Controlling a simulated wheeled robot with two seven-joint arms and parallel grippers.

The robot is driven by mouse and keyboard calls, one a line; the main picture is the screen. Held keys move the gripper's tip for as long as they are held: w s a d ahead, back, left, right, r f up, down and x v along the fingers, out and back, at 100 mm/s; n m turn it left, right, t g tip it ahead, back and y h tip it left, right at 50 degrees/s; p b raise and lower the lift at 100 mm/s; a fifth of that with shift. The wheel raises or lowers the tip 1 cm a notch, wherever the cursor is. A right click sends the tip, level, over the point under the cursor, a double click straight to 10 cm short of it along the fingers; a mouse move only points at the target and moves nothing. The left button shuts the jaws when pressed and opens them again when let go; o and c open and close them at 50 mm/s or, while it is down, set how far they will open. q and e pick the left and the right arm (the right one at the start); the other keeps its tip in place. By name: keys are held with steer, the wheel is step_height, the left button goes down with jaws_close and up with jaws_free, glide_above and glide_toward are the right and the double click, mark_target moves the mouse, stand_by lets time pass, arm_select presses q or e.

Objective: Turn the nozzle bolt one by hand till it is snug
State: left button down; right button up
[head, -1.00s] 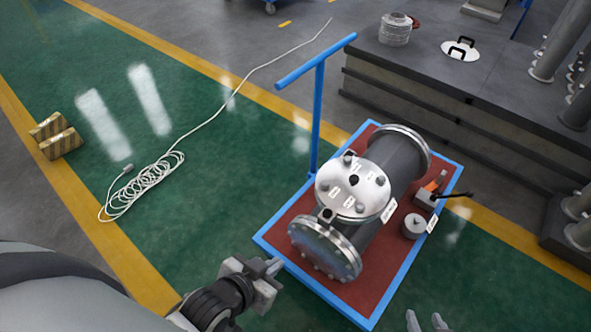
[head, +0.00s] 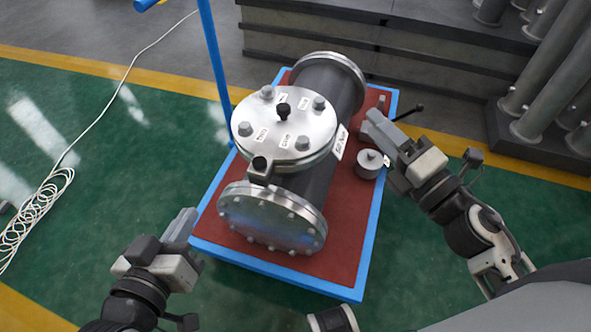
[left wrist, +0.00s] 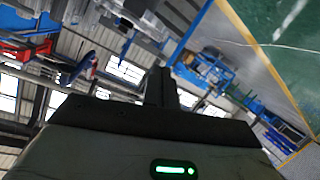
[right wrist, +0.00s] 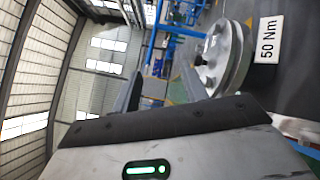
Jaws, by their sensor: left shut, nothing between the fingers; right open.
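The grey flanged shell (head: 325,88) lies on the cart, with a round silver nozzle cover (head: 275,120) on top. Several bolts stand on the cover beside small white labels. A bolt (head: 303,142) at its near right stands next to a label (head: 286,141) that seems to read ONE. Its seating is too small to judge. My left gripper (head: 184,225) is shut and empty, left of the shell's near end flange and apart from it. My right gripper (head: 373,124) is open and empty, right of the shell. In the right wrist view the cover edge (right wrist: 225,60) shows.
A grey cylindrical weight (head: 368,164) stands on the red cart deck (head: 345,235), near my right gripper. A black lever (head: 409,112) sticks out behind that gripper. A blue post (head: 213,65) rises at the cart's left. A white cable (head: 40,208) lies on the green floor.

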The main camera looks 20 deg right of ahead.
mark_target(298, 136)
step_height(298, 136, down, 10)
steer(key=a+n+g+y+b, duration=0.2)
steer(key=n+g+y+b, duration=0.15)
steer(key=n+b, duration=1)
steer(key=w+a+n, duration=0.1)
steer(key=w+a, duration=0.1)
steer(key=w, duration=0.1)
steer(key=w+a+n+p, duration=0.1)
steer(key=w+a, duration=0.2)
steer(key=w, duration=0.1)
steer(key=w+a+n+p, duration=0.1)
steer(key=w+a, duration=0.1)
steer(key=w, duration=0.2)
steer(key=shift+a+r, duration=0.1)
steer(key=shift+a, duration=0.3)
arm_select(q)
steer(key=shift+s+d+f+t+h, duration=0.2)
steer(key=shift+d+f+h, duration=0.25)
steer(key=shift+f, duration=0.4)
steer(key=shift+s+d+f+t+h, duration=0.15)
steer(key=shift+s+d+f+h, duration=0.3)
steer(key=shift+f, duration=0.35)
steer(key=shift+s+d+f+t+h, duration=0.15)
steer(key=shift+d+f+h, duration=0.35)
steer(key=shift+f, duration=0.35)
arm_select(e)
steer(key=shift+w+a, duration=0.35)
steer(key=shift+w, duration=0.1)
